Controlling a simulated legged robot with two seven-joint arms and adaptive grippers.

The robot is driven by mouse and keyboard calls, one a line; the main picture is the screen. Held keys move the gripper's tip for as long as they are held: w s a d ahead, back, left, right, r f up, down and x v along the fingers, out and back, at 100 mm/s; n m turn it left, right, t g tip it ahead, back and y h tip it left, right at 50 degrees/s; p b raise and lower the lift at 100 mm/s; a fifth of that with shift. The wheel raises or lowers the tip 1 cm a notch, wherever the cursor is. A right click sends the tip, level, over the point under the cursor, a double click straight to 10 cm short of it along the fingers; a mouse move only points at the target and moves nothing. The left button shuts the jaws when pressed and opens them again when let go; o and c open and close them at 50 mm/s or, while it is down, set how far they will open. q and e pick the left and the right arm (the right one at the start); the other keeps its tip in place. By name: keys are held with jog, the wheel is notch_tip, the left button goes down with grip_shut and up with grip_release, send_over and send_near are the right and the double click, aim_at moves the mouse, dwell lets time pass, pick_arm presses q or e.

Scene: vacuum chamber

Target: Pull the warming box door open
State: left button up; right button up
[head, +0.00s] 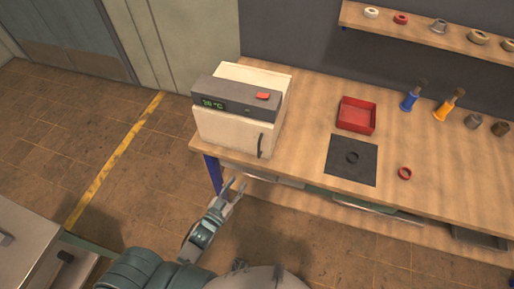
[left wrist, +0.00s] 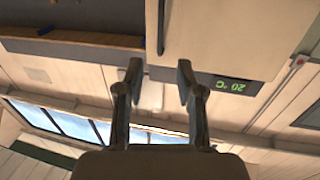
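The warming box (head: 238,112) is a cream box with a dark top panel and a green temperature display, standing at the left end of the wooden bench. Its door (head: 226,134) looks closed, with a dark vertical handle (head: 260,146) near the right edge of the front. My left gripper (head: 236,186) is open and empty, below and in front of the box, apart from the handle. In the left wrist view the open fingers (left wrist: 157,75) show, with the box door (left wrist: 200,35) and handle (left wrist: 161,28) upside down beyond them. My right gripper is not in view.
A shelf (head: 430,32) runs above. The floor (head: 140,170) left of the bench is clear.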

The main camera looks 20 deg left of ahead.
aim_at(259, 151)
pick_arm(q)
jog(key=shift+x, duration=8.5)
jog(key=shift+s+a, duration=0.1)
jog(key=shift+a, duration=0.05)
grip_shut()
